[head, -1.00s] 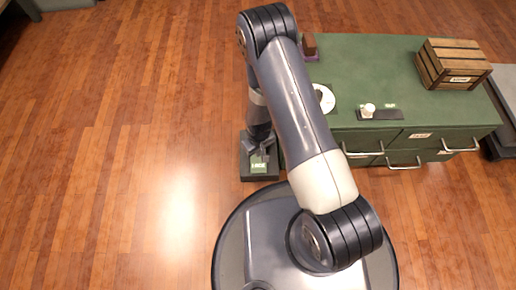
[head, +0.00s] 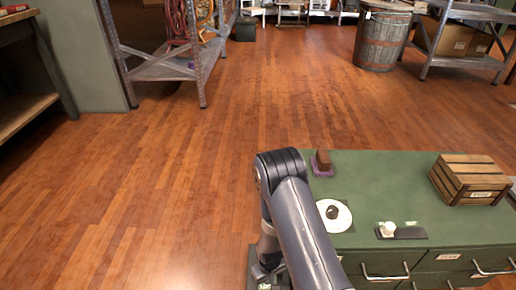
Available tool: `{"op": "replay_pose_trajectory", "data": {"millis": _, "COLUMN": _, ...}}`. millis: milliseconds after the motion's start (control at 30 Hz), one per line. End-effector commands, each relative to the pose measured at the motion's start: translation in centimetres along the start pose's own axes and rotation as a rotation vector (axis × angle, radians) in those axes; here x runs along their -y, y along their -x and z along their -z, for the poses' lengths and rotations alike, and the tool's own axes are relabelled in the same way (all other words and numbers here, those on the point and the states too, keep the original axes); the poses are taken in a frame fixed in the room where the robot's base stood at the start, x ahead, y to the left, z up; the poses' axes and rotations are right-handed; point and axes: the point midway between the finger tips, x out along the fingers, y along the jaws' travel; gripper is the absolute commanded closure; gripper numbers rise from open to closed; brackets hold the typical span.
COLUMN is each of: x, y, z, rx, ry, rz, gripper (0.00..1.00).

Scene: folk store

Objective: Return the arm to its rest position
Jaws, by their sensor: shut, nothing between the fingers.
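My arm (head: 303,232) rises from the bottom edge in the head view, bends at a dark elbow and drops down beside the left side of the green cabinet (head: 385,175). My gripper (head: 266,273) shows only in part at the bottom, low beside the cabinet. It points down, is shut and holds nothing. The upper arm hides some of the cabinet's front left corner.
On the cabinet are a brown block on a purple base (head: 322,163), a white disc (head: 341,222) with a dark item, a white knob (head: 388,229) by a dark strip, and a wooden crate (head: 470,181). Wooden floor lies open left. Shelves and a barrel (head: 382,40) stand behind.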

Motion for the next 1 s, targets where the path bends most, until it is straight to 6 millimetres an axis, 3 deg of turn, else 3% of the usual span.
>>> {"op": "replay_pose_trajectory", "data": {"millis": 33, "x": 0.0, "y": -1.2, "z": 0.0, "rx": 0.0, "ry": 0.0, "rz": 0.0, "gripper": 1.0}}
{"op": "replay_pose_trajectory", "data": {"millis": 200, "x": 0.0, "y": -2.4, "z": 0.0, "rx": -0.001, "ry": 0.0, "rz": 0.0, "gripper": 1.0}}
{"op": "replay_pose_trajectory", "data": {"millis": 567, "x": 0.0, "y": -2.4, "z": 0.0, "rx": -0.001, "ry": 0.0, "rz": 0.0, "gripper": 1.0}}
{"op": "replay_pose_trajectory", "data": {"millis": 767, "x": 0.0, "y": -1.8, "z": 0.0, "rx": -0.001, "ry": 0.0, "rz": 0.0, "gripper": 1.0}}
{"op": "replay_pose_trajectory", "data": {"millis": 1000, "x": 0.0, "y": 0.8, "z": 0.1, "rx": -0.001, "ry": 0.0, "rz": 0.0, "gripper": 1.0}}
